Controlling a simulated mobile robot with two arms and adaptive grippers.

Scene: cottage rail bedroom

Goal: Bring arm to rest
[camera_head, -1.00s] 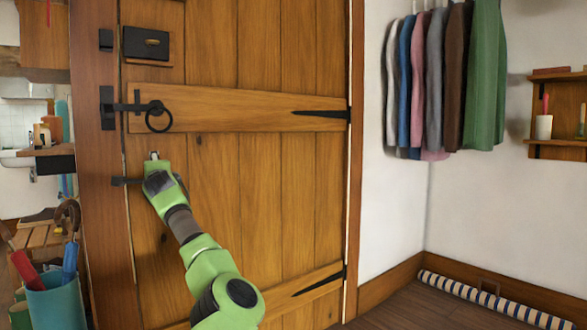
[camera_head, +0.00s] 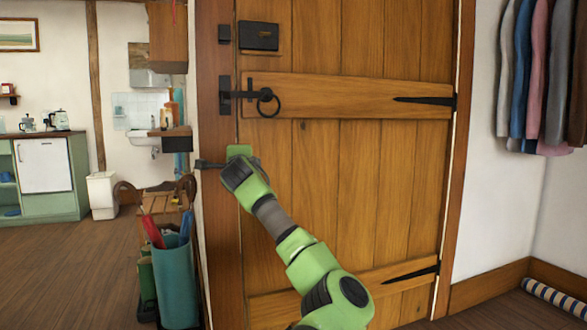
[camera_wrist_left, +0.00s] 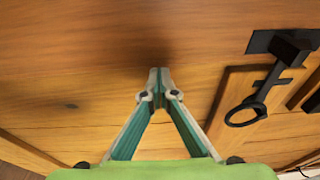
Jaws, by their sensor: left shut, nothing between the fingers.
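My left arm (camera_head: 300,250), green with dark joints, reaches up and to the left in front of the plank door in the head view. My left gripper (camera_head: 240,152) is at its end, below the black ring handle (camera_head: 266,102) and just right of a small black bolt (camera_head: 208,164). The wrist hides most of its fingers there. In the left wrist view the two fingers (camera_wrist_left: 159,75) meet at the tips, shut and empty, before the door's wood. The ring handle (camera_wrist_left: 245,112) is right of them, apart. My right gripper is in neither view.
The wooden door (camera_head: 360,170) is shut and close ahead. A teal bin (camera_head: 175,280) with umbrellas stands left of the door frame. Beyond it are a wooden chair (camera_head: 160,205), a white bin (camera_head: 103,194) and a green cabinet (camera_head: 45,175). Clothes (camera_head: 540,70) hang at right. Floor at left is open.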

